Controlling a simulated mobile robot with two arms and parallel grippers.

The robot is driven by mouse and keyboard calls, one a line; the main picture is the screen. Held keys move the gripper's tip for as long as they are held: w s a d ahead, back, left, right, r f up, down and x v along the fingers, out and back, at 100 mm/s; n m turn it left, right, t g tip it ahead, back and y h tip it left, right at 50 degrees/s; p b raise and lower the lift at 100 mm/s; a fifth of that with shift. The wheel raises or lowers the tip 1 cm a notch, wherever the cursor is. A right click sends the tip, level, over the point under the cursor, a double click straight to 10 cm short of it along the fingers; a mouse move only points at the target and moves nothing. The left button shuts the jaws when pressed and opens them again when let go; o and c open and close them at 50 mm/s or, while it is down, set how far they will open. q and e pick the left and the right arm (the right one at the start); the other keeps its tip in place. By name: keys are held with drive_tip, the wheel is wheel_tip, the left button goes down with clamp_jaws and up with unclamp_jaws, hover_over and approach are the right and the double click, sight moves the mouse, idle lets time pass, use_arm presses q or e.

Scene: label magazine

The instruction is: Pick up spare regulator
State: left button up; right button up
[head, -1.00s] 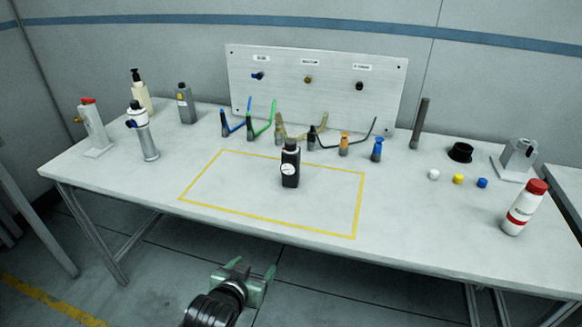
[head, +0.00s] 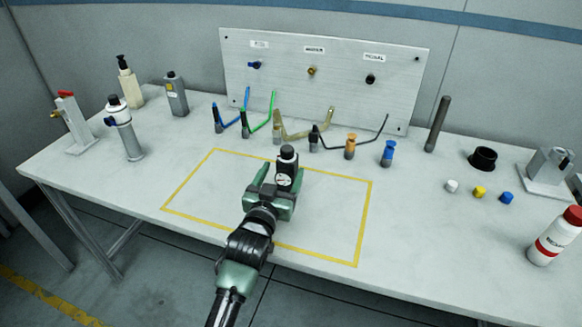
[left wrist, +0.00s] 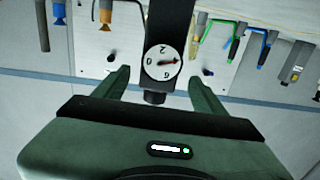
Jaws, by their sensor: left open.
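The spare regulator is a black upright body (head: 288,158) with a round white gauge, standing inside the yellow outline on the table. My left gripper (head: 279,181) is open at it, with one green finger on each side in the head view. My right gripper is not in view.
Behind the outline stand several coloured hoses and fittings, an orange fitting (head: 350,147) and a blue fitting (head: 388,153). A white panel (head: 320,100) rises at the back. A grey-and-white cylinder unit (head: 126,130) stands left, a red-capped bottle (head: 556,238) right. The outline is otherwise clear.

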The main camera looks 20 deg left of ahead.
sight(284, 168)
use_arm(q)
drive_tip(key=shift+w+r, duration=0.1)
drive_tip(key=shift+w, duration=1.5)
drive_tip(key=w, duration=0.3)
drive_tip(key=shift+w+f, duration=0.2)
drive_tip(key=shift+w, duration=0.05)
drive_tip(key=shift+w+f, duration=0.1)
drive_tip(key=shift+w, duration=0.3)
drive_tip(key=c, duration=1.4)
clamp_jaws()
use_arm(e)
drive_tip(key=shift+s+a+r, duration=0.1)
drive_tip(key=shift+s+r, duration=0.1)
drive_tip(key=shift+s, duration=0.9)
